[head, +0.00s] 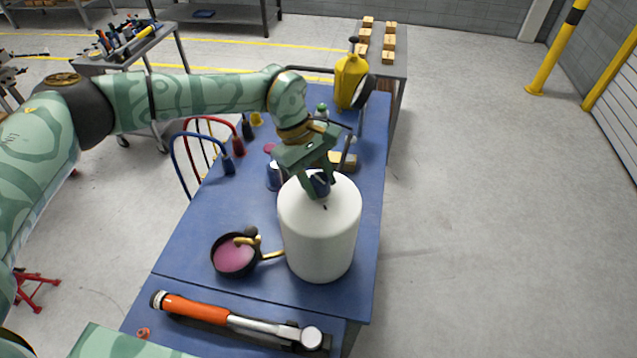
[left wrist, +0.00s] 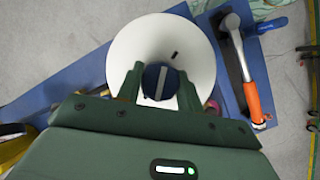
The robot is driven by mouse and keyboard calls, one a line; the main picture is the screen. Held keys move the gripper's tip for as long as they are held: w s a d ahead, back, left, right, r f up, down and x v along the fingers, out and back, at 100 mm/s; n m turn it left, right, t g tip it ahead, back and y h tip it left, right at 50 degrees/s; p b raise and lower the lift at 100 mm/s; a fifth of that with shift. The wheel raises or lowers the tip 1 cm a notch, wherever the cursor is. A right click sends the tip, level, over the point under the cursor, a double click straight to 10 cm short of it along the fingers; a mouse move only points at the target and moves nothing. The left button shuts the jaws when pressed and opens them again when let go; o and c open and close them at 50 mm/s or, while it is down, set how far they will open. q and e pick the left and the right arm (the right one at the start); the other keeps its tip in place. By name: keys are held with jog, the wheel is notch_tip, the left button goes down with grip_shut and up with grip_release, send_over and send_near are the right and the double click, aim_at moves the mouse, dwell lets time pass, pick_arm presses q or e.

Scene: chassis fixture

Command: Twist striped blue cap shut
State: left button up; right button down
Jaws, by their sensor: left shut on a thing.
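A large white container (head: 318,240) stands upright on the blue table. Its dark blue cap (head: 319,186) sits on top at the centre. The cap also shows in the left wrist view (left wrist: 160,83), with a pale stripe across it. My left gripper (head: 318,181) comes down from above and is shut on the cap, one finger on each side. In the left wrist view my left gripper (left wrist: 160,88) has both fingers against the cap. A small dark mark shows on the container's top beside the cap. My right gripper is not in view.
A black pan with pink contents (head: 233,257) stands left of the container. An orange-handled tool (head: 230,318) lies along the front. A yellow jug (head: 350,80) and red and blue cables (head: 200,140) are further back. The floor at right is clear.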

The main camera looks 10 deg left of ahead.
pick_arm(q)
jog(key=shift+f, duration=0.1)
dwell(0.3)
jog(key=m+g+b, duration=0.1)
jog(key=m+b, duration=0.1)
jog(key=shift+f+m, duration=0.15)
jog(key=shift+m, duration=0.25)
jog(key=shift+m+g+y+b, duration=0.3)
jog(key=shift+m+y+b, duration=0.1)
jog(key=shift+m+b, duration=0.25)
jog(key=o, duration=1.2)
jog(key=shift+o, duration=0.2)
jog(key=shift+w, duration=0.1)
